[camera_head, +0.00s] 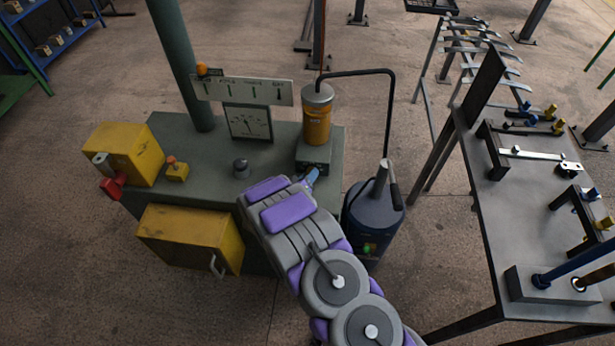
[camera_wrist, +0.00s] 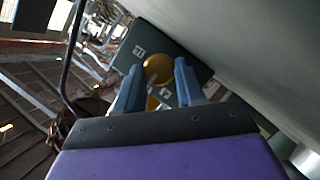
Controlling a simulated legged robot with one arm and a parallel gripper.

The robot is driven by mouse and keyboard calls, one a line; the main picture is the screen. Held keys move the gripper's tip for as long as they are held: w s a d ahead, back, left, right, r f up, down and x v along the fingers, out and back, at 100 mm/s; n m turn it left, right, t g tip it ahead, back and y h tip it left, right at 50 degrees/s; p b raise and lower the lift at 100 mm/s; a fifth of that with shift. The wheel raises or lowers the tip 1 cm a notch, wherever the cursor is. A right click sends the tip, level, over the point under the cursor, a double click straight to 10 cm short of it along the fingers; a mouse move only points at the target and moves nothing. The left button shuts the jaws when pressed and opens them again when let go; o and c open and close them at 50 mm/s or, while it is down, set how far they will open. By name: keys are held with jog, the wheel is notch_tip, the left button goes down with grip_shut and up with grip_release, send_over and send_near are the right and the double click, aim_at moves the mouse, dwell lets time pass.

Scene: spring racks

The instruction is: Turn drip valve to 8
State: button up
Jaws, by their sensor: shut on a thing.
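The drip oiler is a yellow and grey cylinder (camera_head: 317,122) standing on a dark block (camera_head: 314,155) at the back right of the grey-green bench. My gripper (camera_head: 311,176) is low at the front of this block, and my arm hides part of it. In the wrist view, the two blue fingers of my gripper (camera_wrist: 158,76) are shut on a round yellow knob (camera_wrist: 158,67), which I take for the drip valve. The knob sits before a dark plate (camera_wrist: 140,45) with small pale number marks. I cannot read the valve's setting.
A yellow box with a red knob (camera_head: 124,154) is at left. A dark blue tank (camera_head: 374,215) with a bent hose stands close right of my arm. A grey table (camera_head: 540,220) with clamps is farther right.

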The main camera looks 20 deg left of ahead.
jog(key=shift+c, duration=0.3)
jog(key=shift+m+y, duration=0.3)
jog(key=shift+d+m+g+y+p, duration=0.15)
jog(key=shift+m+g+y+p, duration=0.3)
jog(key=shift+m, duration=0.15)
jog(key=m, duration=0.1)
jog(key=m+y, duration=0.1)
jog(key=m+g+y, duration=0.1)
jog(key=shift+d+r+m, duration=0.1)
jog(key=shift+d+m, duration=0.15)
jog(key=shift+m, duration=0.05)
jog(key=m+y, duration=0.1)
jog(key=m+y+b, duration=0.1)
jog(key=m+y, duration=0.1)
jog(key=shift+d+m+g, duration=0.3)
jog(key=shift+g, duration=0.05)
jog(key=m+y, duration=0.1)
jog(key=m+y+b, duration=0.1)
jog(key=shift+d+f+m, duration=0.1)
jog(key=shift+f+m, duration=0.1)
jog(key=shift+m, duration=0.1)
